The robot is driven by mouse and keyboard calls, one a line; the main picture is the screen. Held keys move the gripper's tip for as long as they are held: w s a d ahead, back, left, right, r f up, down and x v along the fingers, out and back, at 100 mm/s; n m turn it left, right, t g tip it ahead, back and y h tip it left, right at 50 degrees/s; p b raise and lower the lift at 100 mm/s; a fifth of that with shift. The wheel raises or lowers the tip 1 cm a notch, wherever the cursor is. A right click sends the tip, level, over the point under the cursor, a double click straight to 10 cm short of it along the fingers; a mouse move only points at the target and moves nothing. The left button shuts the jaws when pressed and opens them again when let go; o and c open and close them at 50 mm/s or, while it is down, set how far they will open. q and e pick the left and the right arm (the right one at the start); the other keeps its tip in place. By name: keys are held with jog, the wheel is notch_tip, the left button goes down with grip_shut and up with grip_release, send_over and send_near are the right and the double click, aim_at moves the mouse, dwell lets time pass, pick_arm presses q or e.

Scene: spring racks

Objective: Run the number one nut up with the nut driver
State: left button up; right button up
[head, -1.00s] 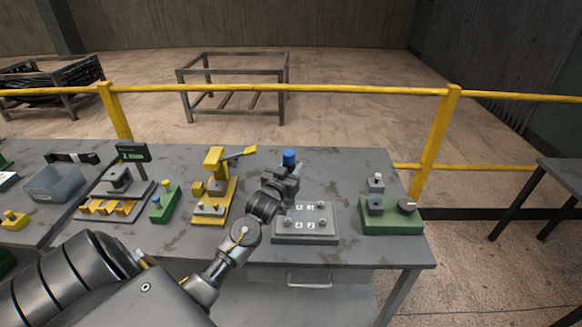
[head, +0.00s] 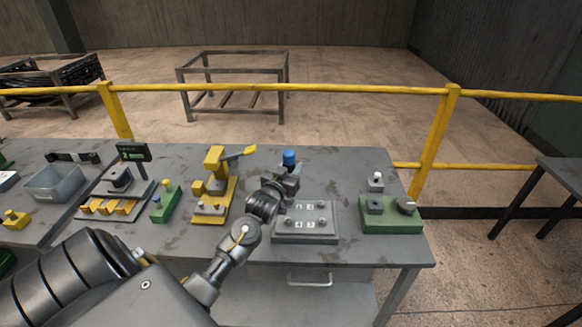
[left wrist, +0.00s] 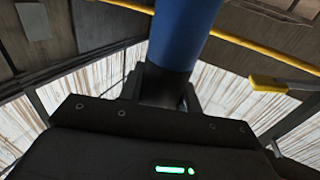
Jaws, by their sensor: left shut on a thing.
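The blue-handled nut driver (head: 289,158) stands upright in my left gripper (head: 288,178), which is shut on it. Its blue handle also shows in the left wrist view (left wrist: 184,35). The grey plate (head: 306,237) with white number labels is just below and to the right of the gripper. Nuts or studs show at its corners, such as the far right one (head: 322,205). My gripper covers the plate's far left corner, so the driver's lower end and any contact with a nut are hidden. The labels are too small to read surely. My right gripper is out of view.
A yellow fixture with a lever (head: 214,185) stands close to the left of my arm. A green block with a dial (head: 391,226) is to the right of the plate. A grey bin (head: 55,183) is far left. Bare tabletop lies behind the plate.

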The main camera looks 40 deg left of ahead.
pick_arm(q)
jog(key=shift+r, duration=0.15)
dwell(0.6)
jog(key=o, duration=0.5)
grip_shut()
jog(key=shift+f, duration=0.75)
dwell(0.6)
jog(key=shift+d+f+b, duration=0.1)
jog(key=shift+f+b, duration=0.25)
jog(key=shift+f, duration=0.35)
dwell(1.0)
jog(key=shift+r, duration=0.1)
